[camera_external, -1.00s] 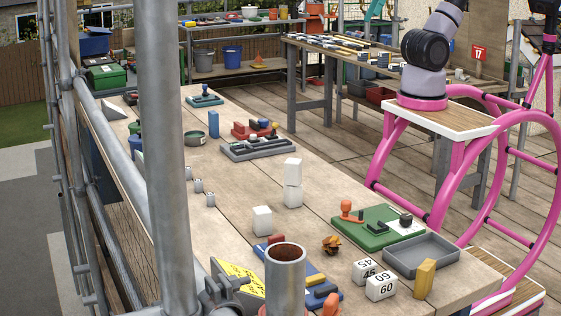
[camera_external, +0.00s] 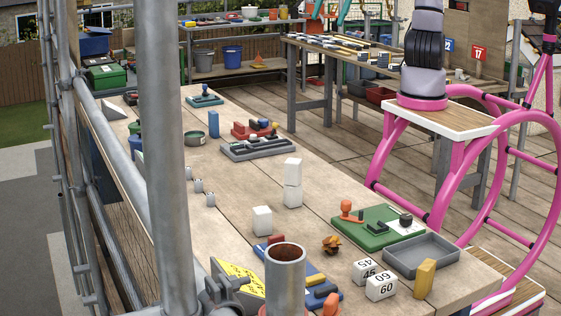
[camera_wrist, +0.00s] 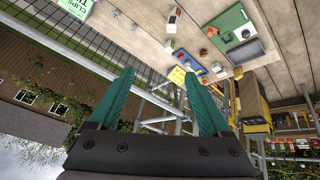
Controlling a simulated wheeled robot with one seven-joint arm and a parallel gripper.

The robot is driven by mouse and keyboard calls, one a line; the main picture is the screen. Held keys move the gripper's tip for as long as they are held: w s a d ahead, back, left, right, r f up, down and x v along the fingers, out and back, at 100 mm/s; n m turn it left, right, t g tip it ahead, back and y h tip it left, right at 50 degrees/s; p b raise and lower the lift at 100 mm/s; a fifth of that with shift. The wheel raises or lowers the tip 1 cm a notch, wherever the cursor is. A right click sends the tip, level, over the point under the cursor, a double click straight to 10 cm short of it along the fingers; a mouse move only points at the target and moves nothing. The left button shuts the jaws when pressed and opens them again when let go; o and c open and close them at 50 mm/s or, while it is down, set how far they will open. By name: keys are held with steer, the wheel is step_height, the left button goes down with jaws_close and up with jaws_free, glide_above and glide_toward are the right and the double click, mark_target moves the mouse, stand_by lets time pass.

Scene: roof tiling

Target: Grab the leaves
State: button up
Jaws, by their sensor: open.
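The leaves (camera_external: 331,245) are a small orange-brown clump on the wooden workbench (camera_external: 245,190), left of the green board. In the wrist view the leaves (camera_wrist: 204,53) look small and far off, above and right of the gap between my fingers. My gripper (camera_wrist: 159,76) shows in the wrist view with its two green fingers spread apart and nothing between them. It is well away from the bench top. In the external view my gripper is out of frame; only my lower arm shows at the right.
Around the leaves are a green board (camera_external: 378,228) with an orange-handled piece, a grey tray (camera_external: 421,256), number cubes (camera_external: 381,286), a yellow block (camera_external: 425,278) and a blue board (camera_external: 300,274). White blocks (camera_external: 292,185) stand behind. A scaffold pole (camera_external: 165,150) rises at the left.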

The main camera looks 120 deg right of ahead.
steer(key=w+a+f+n+t+h, duration=0.1)
steer(key=w+a+f+n+h, duration=0.1)
steer(key=w+a+n, duration=0.45)
steer(key=w+a+f+n+t+h, duration=0.1)
steer(key=w+a+f+n, duration=0.2)
steer(key=w+a+n, duration=0.4)
steer(key=s+a+r+n+t+y, duration=0.1)
steer(key=a+r+n+t, duration=0.15)
steer(key=a+n, duration=0.35)
steer(key=s+a+r+n+t, duration=0.15)
steer(key=a+r+n, duration=0.25)
steer(key=a, duration=0.4)
steer(key=s+a+r+n+t+y, duration=0.1)
steer(key=a+r+n+t, duration=0.1)
steer(key=a+r+n, duration=0.4)
glide_toward(333, 242)
steer(key=shift+w+d+f+m, duration=0.15)
steer(key=shift+w+d+f, duration=0.35)
steer(key=shift+w, duration=0.1)
steer(key=shift+w+d+f+m, duration=0.1)
steer(key=shift+w+d+f, duration=0.35)
steer(key=shift+w, duration=0.2)
steer(key=x, duration=0.6)
steer(key=shift+w+a+f, duration=0.1)
steer(key=shift+a+f, duration=0.2)
